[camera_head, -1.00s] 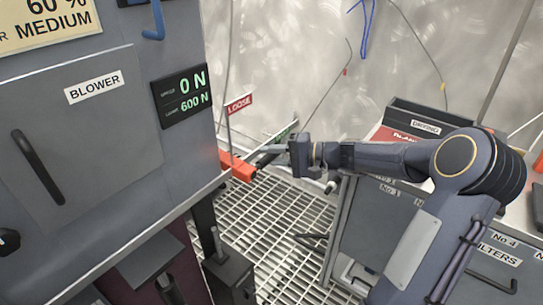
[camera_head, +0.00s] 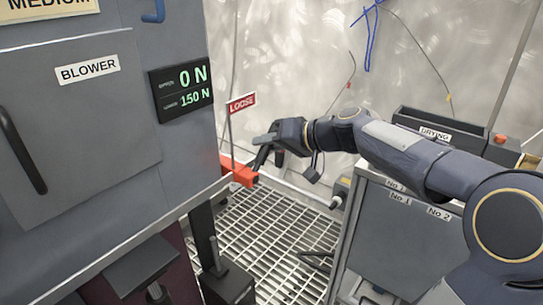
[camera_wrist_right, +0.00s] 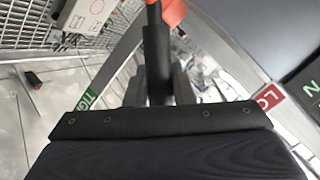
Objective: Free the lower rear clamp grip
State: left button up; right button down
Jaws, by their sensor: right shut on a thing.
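The clamp grip (camera_head: 262,158) is a short black handle on an orange clamp part (camera_head: 240,172) at the rear lower edge of the grey blower cabinet. My right gripper (camera_head: 274,141) is at this handle, partly hiding it. In the right wrist view the black grip (camera_wrist_right: 157,52) stands between the fingers of the shut gripper (camera_wrist_right: 160,88), with orange (camera_wrist_right: 174,10) behind its top. A display (camera_head: 183,88) reads 0 N above and 150 N below. A red LOOSE sign (camera_head: 242,103) stands above the clamp. My left gripper is out of view.
The cabinet (camera_head: 80,130) fills the left side. A green sign (camera_wrist_right: 88,98) shows in the wrist view, partly cut off.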

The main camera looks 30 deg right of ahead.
aim_at(260, 155)
jog(key=shift+s+a+r+n+h+b, duration=0.3)
jog(key=shift+a+r+n+h+b, duration=0.2)
jog(key=shift+a+n+h, duration=0.3)
jog(key=shift+s+a+r+n+t+h+b, duration=0.3)
jog(key=shift+a+r+n+t+h+b, duration=0.1)
jog(key=shift+a+n, duration=0.35)
jog(key=c, duration=1.2)
grip_release()
jog(key=shift+c, duration=0.2)
jog(key=shift+d, duration=0.1)
jog(key=p+v, duration=0.1)
jog(key=v, duration=0.7)
jog(key=shift+p, duration=0.3)
jog(key=shift+f, duration=0.1)
